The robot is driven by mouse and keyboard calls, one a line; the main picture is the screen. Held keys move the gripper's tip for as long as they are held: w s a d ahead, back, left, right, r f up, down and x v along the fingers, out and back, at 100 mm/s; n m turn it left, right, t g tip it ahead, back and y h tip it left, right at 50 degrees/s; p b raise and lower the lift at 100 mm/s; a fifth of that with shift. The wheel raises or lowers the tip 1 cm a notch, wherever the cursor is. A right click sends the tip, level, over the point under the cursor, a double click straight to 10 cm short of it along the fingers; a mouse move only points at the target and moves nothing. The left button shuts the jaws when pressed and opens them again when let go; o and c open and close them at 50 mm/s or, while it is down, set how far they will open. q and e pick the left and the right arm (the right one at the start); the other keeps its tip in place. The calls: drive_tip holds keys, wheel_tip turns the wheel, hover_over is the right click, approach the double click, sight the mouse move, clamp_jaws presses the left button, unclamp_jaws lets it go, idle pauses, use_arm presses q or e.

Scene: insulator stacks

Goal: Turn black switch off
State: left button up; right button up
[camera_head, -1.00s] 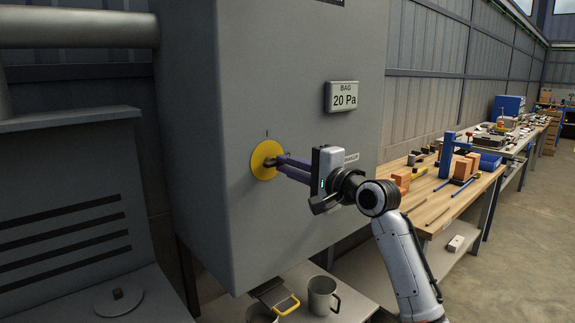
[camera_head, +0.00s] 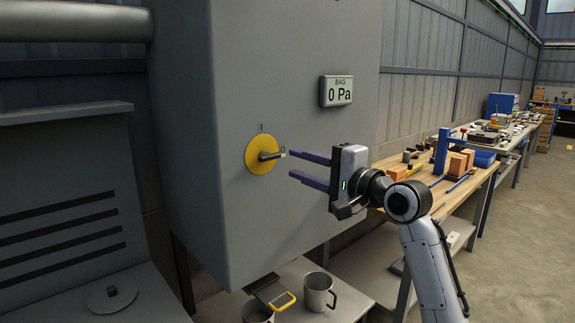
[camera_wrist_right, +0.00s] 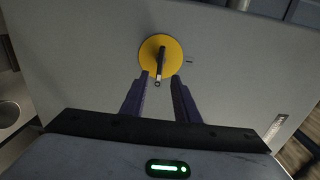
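The black switch (camera_head: 269,156) is a dark handle on a yellow round plate (camera_head: 257,165), set on the front of a grey cabinet. My left gripper is not in view.
A display (camera_head: 337,91) on the cabinet (camera_head: 290,50) reads BAG 0 Pa. Below stand a metal mug (camera_head: 318,290) and a yellow-handled tool (camera_head: 278,298) on a shelf. A cluttered wooden workbench (camera_head: 445,197) stands to the right.

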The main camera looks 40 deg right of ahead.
drive_tip(key=s, duration=0.4)
drive_tip(key=shift+d, duration=0.15)
idle(0.4)
drive_tip(key=s+a+f+n+g, duration=0.1)
drive_tip(key=a+f+n+g, duration=0.3)
drive_tip(key=f, duration=1.3)
drive_tip(key=s+a+f+n+g, duration=0.1)
drive_tip(key=a+f+n, duration=0.35)
drive_tip(key=f, duration=1.25)
drive_tip(key=s+a+f+n+g, duration=0.2)
drive_tip(key=s+a+f+n, duration=0.3)
drive_tip(key=s+a+f, duration=0.3)
drive_tip(key=s+a+f+n+g+y, duration=0.1)
drive_tip(key=s+a+f+n+g, duration=0.1)
drive_tip(key=s+a+f+n, duration=0.3)
drive_tip(key=s+a+f, duration=0.4)
drive_tip(key=s+f, duration=0.4)
drive_tip(key=s, duration=0.1)
drive_tip(key=shift+s+a+f+n, duration=0.2)
drive_tip(key=shift+s+n, duration=0.05)
drive_tip(key=shift+n, duration=0.1)
